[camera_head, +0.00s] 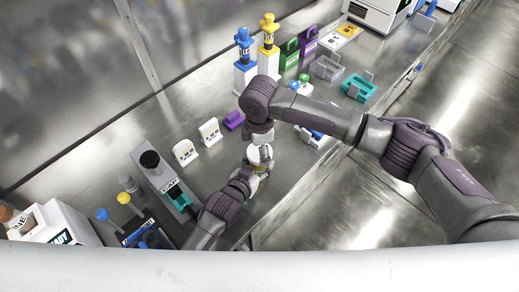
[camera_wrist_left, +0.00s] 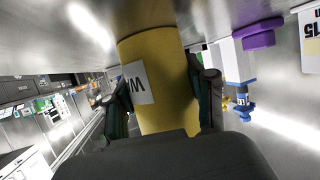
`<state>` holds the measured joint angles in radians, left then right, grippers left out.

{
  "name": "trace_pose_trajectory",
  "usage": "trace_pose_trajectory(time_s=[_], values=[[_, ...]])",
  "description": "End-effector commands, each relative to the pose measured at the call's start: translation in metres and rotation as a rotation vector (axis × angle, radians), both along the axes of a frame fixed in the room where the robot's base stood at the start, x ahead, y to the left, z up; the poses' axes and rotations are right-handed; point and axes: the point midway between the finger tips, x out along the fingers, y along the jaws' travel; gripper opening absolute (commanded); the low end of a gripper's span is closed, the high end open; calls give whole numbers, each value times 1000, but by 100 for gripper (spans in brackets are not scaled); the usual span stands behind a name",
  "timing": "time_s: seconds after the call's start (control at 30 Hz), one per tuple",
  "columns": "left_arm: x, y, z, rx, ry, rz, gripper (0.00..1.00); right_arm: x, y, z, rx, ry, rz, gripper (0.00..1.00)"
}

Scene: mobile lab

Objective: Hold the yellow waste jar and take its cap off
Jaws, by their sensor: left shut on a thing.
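The yellow waste jar (camera_wrist_left: 165,75) fills the middle of the left wrist view, with a white label that reads "WA". My left gripper (camera_wrist_left: 163,100) is shut on the jar, a finger on each side of its body. In the head view the left gripper (camera_head: 255,170) comes from below, and the jar is mostly hidden there by the grippers. My right gripper (camera_head: 259,150) is directly above the left one, pointing down at the jar. Its fingertips cannot be made out. I cannot see the cap clearly in either view.
Blue (camera_head: 244,60) and yellow (camera_head: 268,45) topped bottles stand at the back, with green (camera_head: 289,55) and purple boxes beside them. A stirrer-like device (camera_head: 165,185) stands further left.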

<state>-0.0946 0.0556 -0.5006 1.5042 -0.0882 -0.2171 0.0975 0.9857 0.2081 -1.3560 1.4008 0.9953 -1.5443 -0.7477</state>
Motion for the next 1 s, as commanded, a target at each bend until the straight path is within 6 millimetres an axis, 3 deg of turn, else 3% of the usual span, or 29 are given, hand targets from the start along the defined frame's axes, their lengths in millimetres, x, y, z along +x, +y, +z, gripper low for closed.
trace_pose_trajectory(time_s=[0.53, 0.83, 1.0], values=[[-1, 0, -2, 2, 4, 0, 0, 0, 0, 8, 0, -1, 0, 32], [-1, 0, -2, 2, 4, 0, 0, 0, 0, 41, 2, -2, 1, 32], [-1, 0, -2, 2, 4, 0, 0, 0, 0, 46, 0, 0, -1, 32]])
